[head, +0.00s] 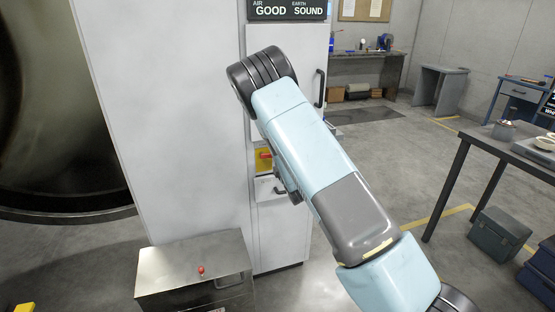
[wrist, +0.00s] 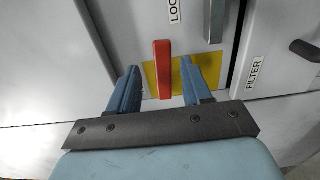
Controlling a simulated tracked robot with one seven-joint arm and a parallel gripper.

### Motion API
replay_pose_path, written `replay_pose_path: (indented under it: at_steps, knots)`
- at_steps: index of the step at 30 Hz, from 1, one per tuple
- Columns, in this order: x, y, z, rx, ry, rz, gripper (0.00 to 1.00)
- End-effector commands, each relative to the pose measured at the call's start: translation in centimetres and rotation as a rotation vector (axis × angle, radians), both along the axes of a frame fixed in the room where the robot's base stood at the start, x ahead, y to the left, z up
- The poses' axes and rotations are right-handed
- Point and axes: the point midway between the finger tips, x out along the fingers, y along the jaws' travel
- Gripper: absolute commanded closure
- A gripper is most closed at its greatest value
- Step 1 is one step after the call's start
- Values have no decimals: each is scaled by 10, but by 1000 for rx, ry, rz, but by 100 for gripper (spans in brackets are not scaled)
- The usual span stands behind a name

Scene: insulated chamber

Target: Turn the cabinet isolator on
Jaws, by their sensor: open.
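The cabinet isolator is a red handle (wrist: 163,68) on a yellow plate (wrist: 151,76), set in the pale cabinet front. In the head view the red handle (head: 265,156) points sideways on its yellow plate (head: 263,166), just left of my arm. My gripper (wrist: 159,72) is open in the wrist view, with one blue finger on each side of the handle and a gap on both sides. The fingertips lie over or close to the yellow plate; contact cannot be told. In the head view my arm hides the gripper's fingers.
The cabinet (head: 170,110) has a dark handle (head: 320,88) at its right. A metal box with a red knob (head: 200,270) stands below at its front. The wrist view shows a FILTER label (wrist: 256,73) and a grey bar handle (wrist: 216,22) near the isolator. A table (head: 480,140) stands right.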

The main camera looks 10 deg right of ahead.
Motion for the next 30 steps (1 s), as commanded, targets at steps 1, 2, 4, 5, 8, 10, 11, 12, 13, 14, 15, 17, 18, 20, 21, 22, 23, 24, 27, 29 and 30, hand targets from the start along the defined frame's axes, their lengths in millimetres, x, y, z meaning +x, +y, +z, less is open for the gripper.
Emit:
replay_pose_path:
  at_steps: [1, 2, 4, 5, 8, 10, 11, 12, 13, 14, 15, 17, 18, 20, 21, 22, 23, 24, 27, 29, 30]
  knots:
    - [-10, -2, -1, -1, 4, -1, 51]
    - [-15, -4, -1, -1, 3, -1, 51]
    - [-29, -7, -1, -1, 3, -1, 51]
    - [-35, -8, -1, -1, 3, -1, 51]
    - [-55, -12, -1, -1, 4, -1, 51]
    - [-68, -15, -1, -1, 4, -1, 51]
    - [-73, -16, -2, -1, 5, -1, 51]
    - [-80, -17, -2, -1, 4, 0, 51]
    - [-85, -18, -2, -1, 5, 0, 51]
    - [-89, -19, -2, -1, 4, 0, 51]
    - [-94, -20, -2, -2, 4, 0, 51]
    - [-100, -22, -2, -1, 4, 0, 51]
    - [-104, -22, -2, -1, 4, 1, 51]
    - [-108, -23, -2, -1, 4, 1, 51]
    - [-110, -23, -2, -1, 3, 1, 51]
    - [-111, -24, -2, -1, 3, 1, 51]
    - [-111, -24, -2, -1, 3, 1, 51]
    - [-112, -24, -2, -1, 3, 1, 51]
    - [-112, -24, -2, -1, 3, 2, 51]
    - [-112, -23, -2, -1, 3, 2, 51]
    - [-112, -23, -2, -1, 3, 2, 51]
